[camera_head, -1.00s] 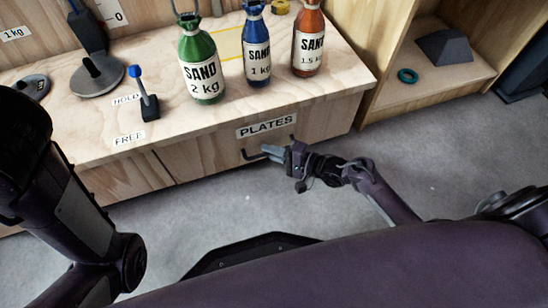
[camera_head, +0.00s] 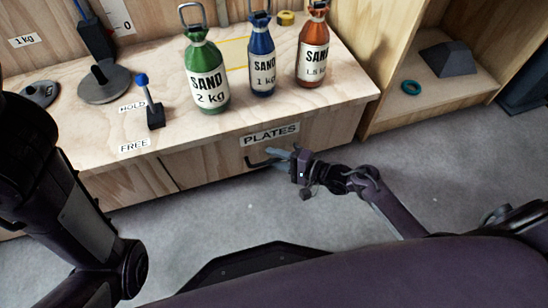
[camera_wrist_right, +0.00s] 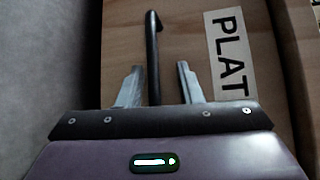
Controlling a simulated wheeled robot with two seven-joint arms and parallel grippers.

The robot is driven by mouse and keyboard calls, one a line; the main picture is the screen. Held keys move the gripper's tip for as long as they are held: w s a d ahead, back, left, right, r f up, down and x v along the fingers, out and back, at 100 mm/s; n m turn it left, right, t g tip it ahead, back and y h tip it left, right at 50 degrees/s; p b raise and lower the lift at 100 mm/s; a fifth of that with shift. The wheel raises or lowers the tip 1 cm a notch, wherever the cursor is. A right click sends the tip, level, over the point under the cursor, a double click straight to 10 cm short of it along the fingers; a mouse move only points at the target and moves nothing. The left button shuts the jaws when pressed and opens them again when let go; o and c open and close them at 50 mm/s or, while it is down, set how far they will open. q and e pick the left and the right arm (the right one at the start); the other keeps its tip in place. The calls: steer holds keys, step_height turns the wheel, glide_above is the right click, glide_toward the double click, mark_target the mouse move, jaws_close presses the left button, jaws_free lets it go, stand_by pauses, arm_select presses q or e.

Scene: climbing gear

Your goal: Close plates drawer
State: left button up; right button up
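The plates drawer (camera_head: 215,170) is a plain wood front under the bench top, with a PLATES label (camera_head: 270,134) and a dark bar handle (camera_head: 259,165). I cannot tell whether its front is fully flush with the bench. My right gripper (camera_head: 274,158) is at the handle. In the right wrist view, the right gripper (camera_wrist_right: 160,82) has its two grey fingers apart, with the handle (camera_wrist_right: 152,55) between them and a gap showing on each side. My left arm comes in at the left, but its gripper is out of view.
On the bench top stand green (camera_head: 208,75), blue (camera_head: 261,58) and orange (camera_head: 313,50) sand bottles and a blue-tipped lever (camera_head: 154,112). A shelf compartment at right holds a grey block (camera_head: 447,58) and a teal ring (camera_head: 411,87). The grey floor before the drawer is clear.

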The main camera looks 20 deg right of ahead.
steer(key=p+v, duration=0.3)
steer(key=v, duration=0.3)
steer(key=shift+f, duration=0.1)
steer(key=shift+s+d+f, duration=0.15)
steer(key=shift+s+d, duration=0.3)
